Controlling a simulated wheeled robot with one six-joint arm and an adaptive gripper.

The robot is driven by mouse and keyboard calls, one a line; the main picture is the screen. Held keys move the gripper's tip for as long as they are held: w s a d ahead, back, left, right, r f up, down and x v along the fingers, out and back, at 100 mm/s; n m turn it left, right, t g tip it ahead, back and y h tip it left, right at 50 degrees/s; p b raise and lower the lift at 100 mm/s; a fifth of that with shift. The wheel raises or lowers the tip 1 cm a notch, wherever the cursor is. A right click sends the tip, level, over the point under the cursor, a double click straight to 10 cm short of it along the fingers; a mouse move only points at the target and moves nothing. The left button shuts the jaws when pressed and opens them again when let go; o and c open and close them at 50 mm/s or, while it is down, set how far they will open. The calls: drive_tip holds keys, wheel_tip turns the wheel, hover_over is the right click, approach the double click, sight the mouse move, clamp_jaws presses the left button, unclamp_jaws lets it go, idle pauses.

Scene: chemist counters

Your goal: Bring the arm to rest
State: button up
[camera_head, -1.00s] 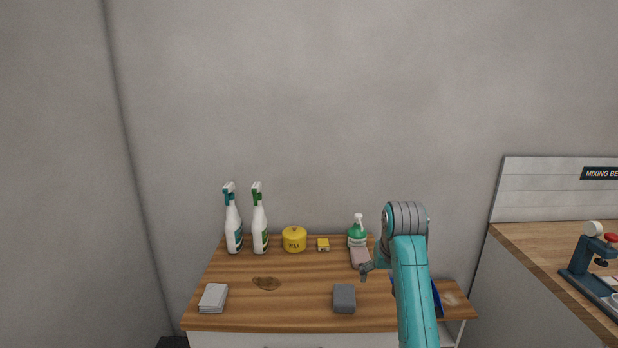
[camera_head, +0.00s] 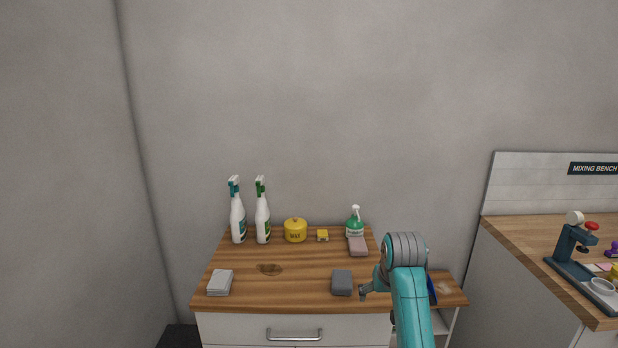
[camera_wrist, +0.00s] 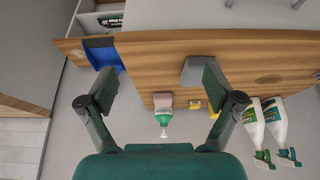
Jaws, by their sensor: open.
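My arm (camera_head: 408,290), turquoise with a grey joint, rises in front of the counter's right side in the head view. My gripper (camera_head: 363,292) is at its left end, close to the dark grey block near the counter's front edge. In the wrist view my gripper (camera_wrist: 155,78) has its two dark green fingers spread wide, with nothing between them. Whether it touches the counter is not clear; no held object shows.
The wooden counter (camera_head: 240,293) holds two spray bottles (camera_head: 238,218), a yellow wax tin (camera_head: 295,231), a green-topped bottle (camera_head: 355,224), a grey block (camera_head: 342,283) and white cloths (camera_head: 220,283). A brown stain (camera_head: 269,269) marks it. A mixing bench (camera_head: 510,240) stands right.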

drive_tip(key=s+f+t, duration=0.1)
drive_tip(key=s+f, duration=0.4)
drive_tip(key=f, duration=0.7)
drive_tip(key=s+f+t, duration=0.2)
drive_tip(key=s+f, duration=0.6)
drive_tip(key=s, duration=0.4)
drive_tip(key=s+f+t, duration=0.2)
drive_tip(key=s+f, duration=0.5)
drive_tip(key=s, duration=0.5)
drive_tip(key=s+r+t, duration=0.1)
drive_tip(key=s+r, duration=0.1)
drive_tip(key=s, duration=0.7)
drive_tip(key=s+r+t, duration=0.1)
drive_tip(key=s+r, duration=0.1)
drive_tip(key=s, duration=0.7)
drive_tip(key=s+r+t, duration=0.2)
drive_tip(key=s+r, duration=1.2)
drive_tip(key=shift+s+r+t, duration=0.15)
drive_tip(key=shift+t, duration=0.25)
